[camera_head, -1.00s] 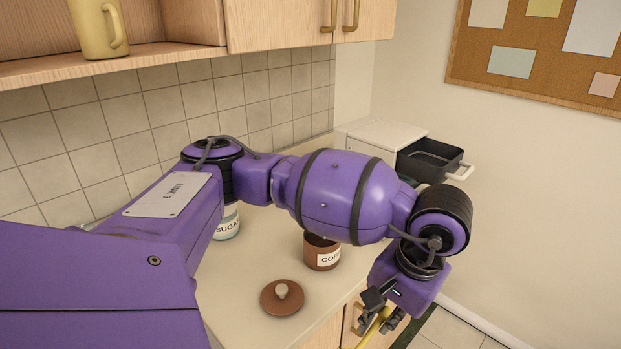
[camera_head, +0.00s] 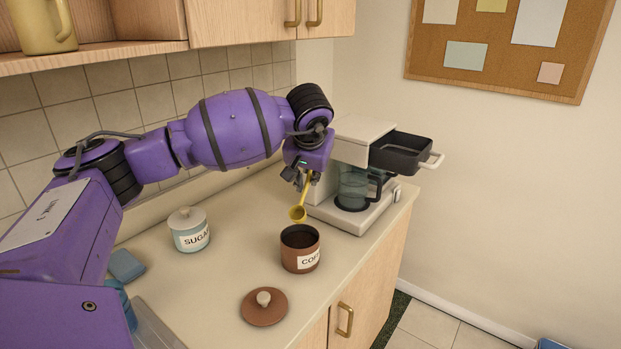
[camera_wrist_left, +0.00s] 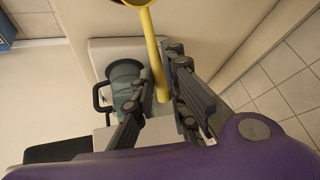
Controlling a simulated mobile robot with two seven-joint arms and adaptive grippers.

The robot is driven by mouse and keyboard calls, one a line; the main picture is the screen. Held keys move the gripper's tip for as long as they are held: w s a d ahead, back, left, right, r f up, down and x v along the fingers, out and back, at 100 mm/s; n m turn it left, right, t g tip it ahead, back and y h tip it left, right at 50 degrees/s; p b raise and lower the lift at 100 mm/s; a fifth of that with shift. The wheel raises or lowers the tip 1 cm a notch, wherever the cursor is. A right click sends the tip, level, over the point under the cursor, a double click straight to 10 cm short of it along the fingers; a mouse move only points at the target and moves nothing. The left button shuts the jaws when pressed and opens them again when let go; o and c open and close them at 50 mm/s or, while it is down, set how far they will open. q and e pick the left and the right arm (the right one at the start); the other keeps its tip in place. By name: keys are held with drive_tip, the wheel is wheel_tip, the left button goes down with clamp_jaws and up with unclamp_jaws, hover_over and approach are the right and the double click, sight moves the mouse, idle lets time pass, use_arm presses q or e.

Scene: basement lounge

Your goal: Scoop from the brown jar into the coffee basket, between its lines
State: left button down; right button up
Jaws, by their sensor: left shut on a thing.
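The brown jar (camera_head: 300,250), labelled with letters starting "CO", stands open on the counter with dark contents inside. Its brown lid (camera_head: 264,307) lies in front of it. My left gripper (camera_head: 300,182) is shut on the handle of a yellow scoop (camera_head: 298,214), which hangs bowl-down just above and behind the jar's rim. The scoop also shows in the left wrist view (camera_wrist_left: 154,50), its bowl cut by the top edge. The coffee basket (camera_head: 402,152) is a black drawer pulled out of the white coffee maker (camera_head: 355,140); its lines cannot be seen. My right gripper is not in view.
The counter (camera_head: 220,275) is clear between the jars.

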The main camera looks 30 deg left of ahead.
sight(308, 185)
use_arm(q)
drive_tip(key=shift+s+f, duration=0.1)
drive_tip(key=shift+f, duration=0.8)
drive_tip(key=shift+s+f+b, duration=0.1)
drive_tip(key=shift+f+b, duration=0.4)
drive_tip(key=shift+f, duration=0.2)
drive_tip(key=f, duration=0.1)
drive_tip(key=f+b, duration=0.1)
drive_tip(key=f, duration=0.3)
drive_tip(key=shift+s+b, duration=0.3)
drive_tip(key=shift+b, duration=0.1)
drive_tip(key=shift+d+f+b, duration=0.1)
drive_tip(key=shift+f+b, duration=0.45)
drive_tip(key=shift+f, duration=0.85)
drive_tip(key=w+r+g+h+p, duration=0.1)
drive_tip(key=w+r+g, duration=0.3)
drive_tip(key=r, duration=0.3)
drive_tip(key=shift+w+a+r+m+g+p, duration=0.2)
drive_tip(key=shift+a+r+m+g+p, duration=0.2)
drive_tip(key=shift+g, duration=0.4)
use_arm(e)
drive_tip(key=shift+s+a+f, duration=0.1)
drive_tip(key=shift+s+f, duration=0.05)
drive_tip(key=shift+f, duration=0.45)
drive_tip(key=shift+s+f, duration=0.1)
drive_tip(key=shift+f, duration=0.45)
